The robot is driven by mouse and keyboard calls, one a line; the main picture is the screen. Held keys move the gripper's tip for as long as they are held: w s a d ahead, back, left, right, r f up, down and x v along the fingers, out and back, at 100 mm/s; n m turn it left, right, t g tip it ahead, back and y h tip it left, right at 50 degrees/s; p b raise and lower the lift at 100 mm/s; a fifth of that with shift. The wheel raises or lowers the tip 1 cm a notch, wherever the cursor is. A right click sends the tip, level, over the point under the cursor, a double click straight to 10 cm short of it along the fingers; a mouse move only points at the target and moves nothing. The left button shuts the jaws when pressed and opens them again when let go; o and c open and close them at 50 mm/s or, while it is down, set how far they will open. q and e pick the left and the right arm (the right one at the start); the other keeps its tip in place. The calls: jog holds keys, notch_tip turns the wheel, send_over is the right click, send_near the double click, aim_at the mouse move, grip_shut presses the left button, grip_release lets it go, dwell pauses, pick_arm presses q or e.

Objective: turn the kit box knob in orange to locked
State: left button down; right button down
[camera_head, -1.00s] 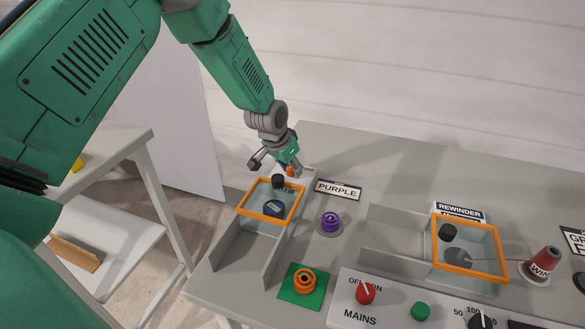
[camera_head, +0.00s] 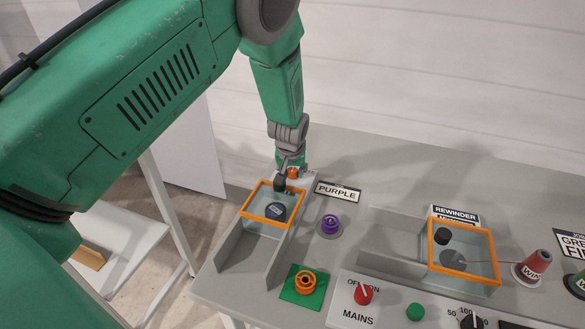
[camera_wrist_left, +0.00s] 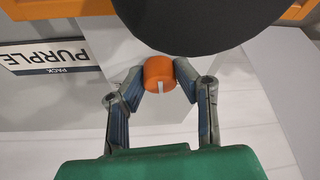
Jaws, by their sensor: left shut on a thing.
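The orange knob (camera_wrist_left: 158,74), with a white mark pointing down the picture, sits between the fingertips of my left gripper (camera_wrist_left: 159,76) in the left wrist view. The fingers touch it on both sides and are shut on it. In the head view the knob (camera_head: 293,172) shows small at the back of the orange-rimmed kit box (camera_head: 247,217), with my left gripper (camera_head: 289,177) at it. The box has clear panels, a black lid handle (camera_head: 280,185) and a dark round thing (camera_head: 275,210) inside. In the wrist view the handle's large dark disc covers part of the box.
A PURPLE sign (camera_head: 338,191) and a purple spool (camera_head: 329,224) stand right of the box. An orange spool on a green plate (camera_head: 305,283) is in front. A second orange-rimmed box (camera_head: 464,276) and the MAINS panel (camera_head: 358,312) lie further right.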

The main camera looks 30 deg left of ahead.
pick_arm(q)
jog(key=shift+w+d+n+y, duration=0.15)
jog(key=shift+n+y, duration=0.35)
jog(key=shift+n, duration=0.7)
jog(key=shift+n+g+y, duration=0.3)
jog(key=shift+n+g, duration=0.1)
jog(key=shift+n, duration=0.7)
jog(key=shift+r, duration=0.1)
jog(key=c, duration=1.3)
grip_release()
jog(key=shift+o, duration=0.2)
jog(key=shift+w, duration=0.1)
